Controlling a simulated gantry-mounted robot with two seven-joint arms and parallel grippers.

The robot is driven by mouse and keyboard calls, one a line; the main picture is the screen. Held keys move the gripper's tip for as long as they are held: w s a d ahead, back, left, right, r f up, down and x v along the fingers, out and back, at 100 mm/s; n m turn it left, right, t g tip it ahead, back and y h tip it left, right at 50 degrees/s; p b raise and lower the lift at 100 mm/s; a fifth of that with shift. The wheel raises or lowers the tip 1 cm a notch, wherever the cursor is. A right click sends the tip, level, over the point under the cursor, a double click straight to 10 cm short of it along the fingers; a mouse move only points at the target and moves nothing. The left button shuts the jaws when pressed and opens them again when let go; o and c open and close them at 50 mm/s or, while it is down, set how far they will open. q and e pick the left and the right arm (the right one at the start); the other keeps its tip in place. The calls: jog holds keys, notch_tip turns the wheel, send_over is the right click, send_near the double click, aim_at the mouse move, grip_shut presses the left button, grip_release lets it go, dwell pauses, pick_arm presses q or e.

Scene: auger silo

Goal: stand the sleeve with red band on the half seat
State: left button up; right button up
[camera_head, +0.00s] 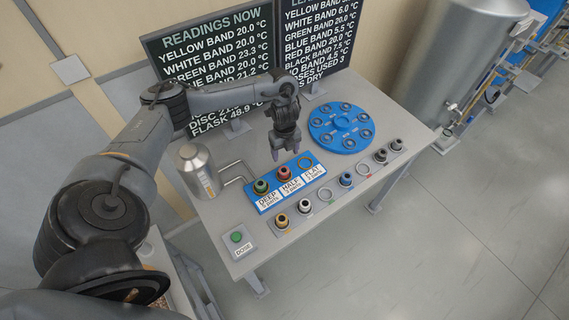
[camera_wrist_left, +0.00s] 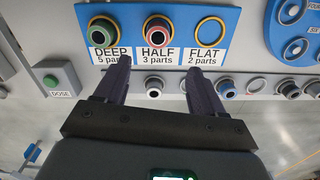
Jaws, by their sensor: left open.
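The red-banded sleeve (camera_head: 283,174) stands upright on the half seat, the middle seat of the blue seat block (camera_head: 262,206). In the left wrist view the same sleeve (camera_wrist_left: 158,31) sits above the HALF label (camera_wrist_left: 157,54). A green-banded sleeve (camera_head: 261,187) stands on the deep seat to its left. The flat seat (camera_head: 305,163) shows an empty yellow ring. My left gripper (camera_head: 285,152) is open and empty above and behind the block, apart from the red-banded sleeve. My right gripper is not in view.
A front row of holders carries several sleeves, including a yellow-banded one (camera_head: 281,220) and a blue-banded one (camera_head: 346,180). A blue round disc (camera_head: 342,122) lies behind right. A metal flask (camera_head: 197,170) stands left. A green dose button (camera_head: 237,237) sits at the front left.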

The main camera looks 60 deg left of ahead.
pick_arm(q)
jog(key=w+d+f+n+t+h, duration=0.1)
jog(key=d+f+t, duration=0.2)
jog(key=d, duration=1.3)
jog(key=d+f+t+h, duration=0.2)
jog(key=d, duration=1.4)
jog(key=s+a+r+n+y, duration=0.1)
jog(key=s+a+r+n, duration=0.1)
jog(key=s+n, duration=0.6)
jog(key=s+a+r+n+g+y, duration=0.1)
jog(key=s+r+n, duration=0.3)
jog(key=s+n, duration=0.4)
jog(key=shift+s+a+r+g+y, duration=0.3)
jog(key=shift+s+a+r+y, duration=0.1)
jog(key=shift+s, duration=0.15)
